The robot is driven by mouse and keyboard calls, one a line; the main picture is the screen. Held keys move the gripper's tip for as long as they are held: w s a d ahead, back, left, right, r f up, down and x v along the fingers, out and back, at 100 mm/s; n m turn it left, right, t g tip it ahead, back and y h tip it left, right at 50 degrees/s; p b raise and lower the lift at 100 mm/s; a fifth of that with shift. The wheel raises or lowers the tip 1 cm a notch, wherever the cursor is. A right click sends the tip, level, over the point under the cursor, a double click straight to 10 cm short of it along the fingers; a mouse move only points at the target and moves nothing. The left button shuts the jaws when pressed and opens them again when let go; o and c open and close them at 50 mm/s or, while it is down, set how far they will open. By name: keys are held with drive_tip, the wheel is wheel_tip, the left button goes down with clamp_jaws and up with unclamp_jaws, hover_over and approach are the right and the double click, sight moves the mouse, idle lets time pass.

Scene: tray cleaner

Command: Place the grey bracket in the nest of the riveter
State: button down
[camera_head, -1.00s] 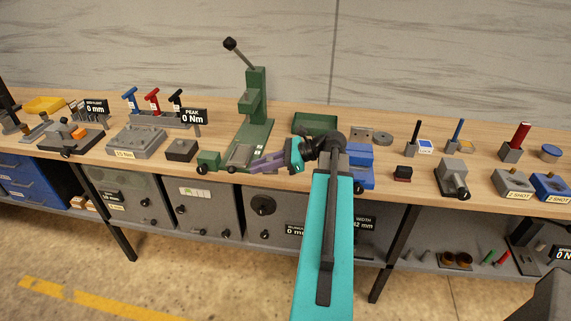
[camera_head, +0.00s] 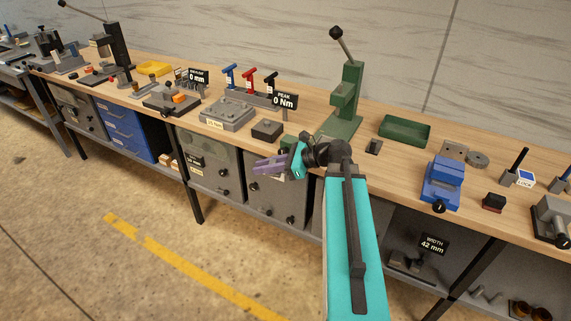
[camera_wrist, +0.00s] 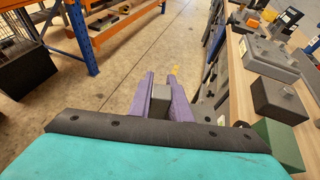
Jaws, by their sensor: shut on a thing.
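My gripper (camera_head: 260,168) has purple fingers and is in front of the bench's front edge, below the dark block. In the wrist view its fingers (camera_wrist: 160,80) are shut on a grey block-like piece, the grey bracket (camera_wrist: 160,101), with the floor beyond it. The head view hardly shows the bracket. A green lever press (camera_head: 347,95) stands on the bench behind and right of my gripper. A dark lever press (camera_head: 117,50) stands far left. No label shows which is the riveter. My wrist and arm hide the front of the green press, so I see no nest.
A dark block (camera_head: 267,129) and a grey fixture (camera_head: 229,111) stand near the bench edge; the dark block also shows in the wrist view (camera_wrist: 278,99). A green tray (camera_head: 404,130) and a blue vise-like fixture (camera_head: 441,180) stand right. The floor before the bench is open.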

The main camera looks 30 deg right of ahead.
drive_tip(key=w+a, duration=0.1)
drive_tip(key=a, duration=0.6)
drive_tip(key=w+a+f+n, duration=0.1)
drive_tip(key=a, duration=0.6)
drive_tip(key=shift+w+a+f+g+y+b, duration=0.25)
drive_tip(key=shift+g+y+b, duration=0.15)
drive_tip(key=shift+b, duration=0.05)
drive_tip(key=shift+s, duration=0.1)
